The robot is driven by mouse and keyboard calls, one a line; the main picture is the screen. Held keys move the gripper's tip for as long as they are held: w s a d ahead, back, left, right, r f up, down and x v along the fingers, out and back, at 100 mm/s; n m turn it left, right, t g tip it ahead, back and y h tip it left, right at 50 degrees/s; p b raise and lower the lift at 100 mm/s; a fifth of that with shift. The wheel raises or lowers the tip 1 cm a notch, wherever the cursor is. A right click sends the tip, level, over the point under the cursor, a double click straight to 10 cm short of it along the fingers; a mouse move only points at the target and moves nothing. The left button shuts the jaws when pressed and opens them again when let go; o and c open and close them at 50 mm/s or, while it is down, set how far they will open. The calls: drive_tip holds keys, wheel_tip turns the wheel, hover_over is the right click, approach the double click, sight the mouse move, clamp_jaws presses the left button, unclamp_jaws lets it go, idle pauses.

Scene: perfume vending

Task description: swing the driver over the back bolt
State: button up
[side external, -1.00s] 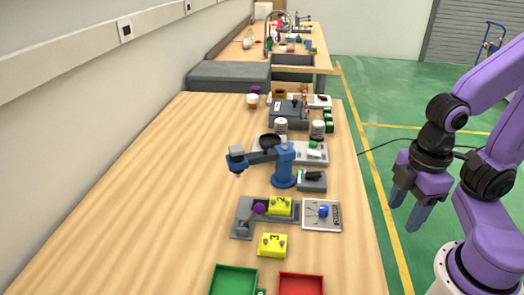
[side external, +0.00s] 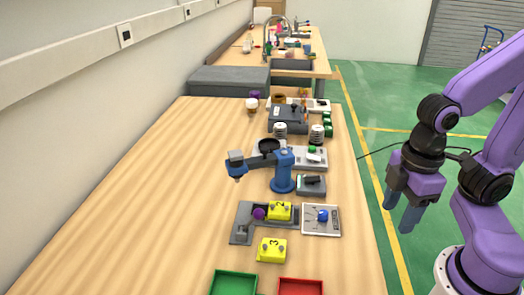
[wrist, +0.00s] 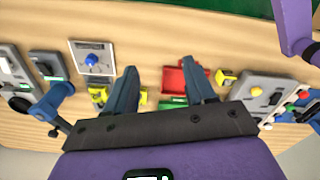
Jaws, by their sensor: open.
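The driver stands on the bench as a blue post (side external: 283,175) with a jointed arm reaching left to a grey-topped driver head (side external: 237,163). In the wrist view the blue driver arm (wrist: 52,101) shows at the left. A yellow block marked 2 (side external: 280,211) sits in a grey fixture (side external: 241,230) beside a purple knob (side external: 258,213). The driver head hangs behind and left of this block, not above it. The bolts are too small to tell apart. My gripper (side external: 400,218) is open and empty, right of the bench and clear of the driver.
A yellow block marked 3 (side external: 271,250), a green tray (side external: 234,284) and a red tray (side external: 300,287) are at the front. A white panel with a blue knob (side external: 322,215) lies right of the fixture. Grey devices (side external: 288,117) stand farther back. The bench's left side is clear.

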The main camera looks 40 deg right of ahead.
drive_tip(key=w+a+r+m, duration=0.2)
drive_tip(key=w+a, duration=0.1)
drive_tip(key=w, duration=0.2)
drive_tip(key=w+a+r+m, duration=0.1)
drive_tip(key=w+a+r, duration=0.2)
drive_tip(key=w, duration=0.3)
wheel_tip(320, 180, up, 6)
drive_tip(key=m, duration=0.9)
hover_over(265, 148)
wheel_tip(265, 148, down, 17)
drive_tip(key=shift+a+f, duration=0.1)
drive_tip(key=shift+f, duration=0.1)
clamp_jaws()
